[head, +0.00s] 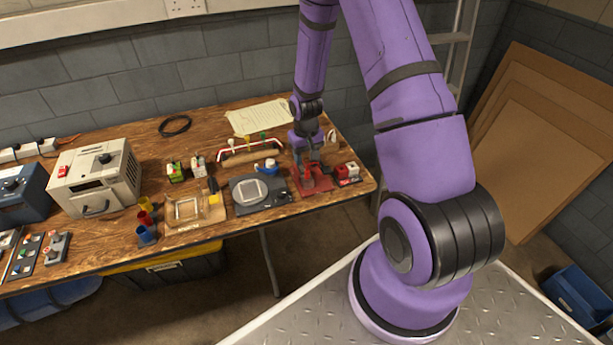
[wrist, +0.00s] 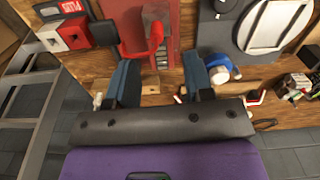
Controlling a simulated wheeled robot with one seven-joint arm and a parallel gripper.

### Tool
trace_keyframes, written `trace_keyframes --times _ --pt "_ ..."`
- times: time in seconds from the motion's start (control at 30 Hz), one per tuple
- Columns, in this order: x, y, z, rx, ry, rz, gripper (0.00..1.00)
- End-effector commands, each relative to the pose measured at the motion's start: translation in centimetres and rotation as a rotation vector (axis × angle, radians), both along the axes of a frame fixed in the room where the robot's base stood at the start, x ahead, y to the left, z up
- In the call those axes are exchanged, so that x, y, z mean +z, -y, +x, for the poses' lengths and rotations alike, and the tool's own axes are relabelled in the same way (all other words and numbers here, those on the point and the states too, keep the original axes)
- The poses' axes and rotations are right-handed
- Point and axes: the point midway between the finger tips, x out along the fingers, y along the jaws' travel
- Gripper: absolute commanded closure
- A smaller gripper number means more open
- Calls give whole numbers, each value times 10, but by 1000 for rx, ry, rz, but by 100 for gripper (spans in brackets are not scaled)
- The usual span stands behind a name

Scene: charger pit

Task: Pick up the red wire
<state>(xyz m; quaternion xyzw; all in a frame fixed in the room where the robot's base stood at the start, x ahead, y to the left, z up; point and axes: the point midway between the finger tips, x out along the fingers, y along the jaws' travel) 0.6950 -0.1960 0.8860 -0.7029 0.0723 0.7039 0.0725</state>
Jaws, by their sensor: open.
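A thin bent red length with pale ends (head: 250,144), which looks like the red wire, lies behind a wooden roller at the back of the bench. In the wrist view a short red-and-white piece (wrist: 255,98) shows right of the fingers, mostly hidden by my gripper. My gripper (head: 309,164) points down over a red-based fixture (head: 317,186), right of the red length. In the wrist view my gripper (wrist: 158,62) is open, with the fixture's curved red part (wrist: 153,45) between or just beyond the fingertips; I cannot tell whether they touch.
A red box and a white box (head: 347,172) sit near the bench's right edge. A blue-and-white item (head: 267,168) lies close by. Paper (head: 258,117) covers bench at the back.

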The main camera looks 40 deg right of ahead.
Motion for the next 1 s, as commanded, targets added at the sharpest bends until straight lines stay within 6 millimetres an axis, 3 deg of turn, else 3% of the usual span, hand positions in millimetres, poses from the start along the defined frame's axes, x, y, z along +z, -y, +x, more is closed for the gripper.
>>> trace_keyframes --times 0.37,0.7,1.0 --pt "-30 1 -1 1 -1 0 53" --pt "-69 4 -1 0 0 0 53" --pt "-71 4 -1 0 1 0 53"
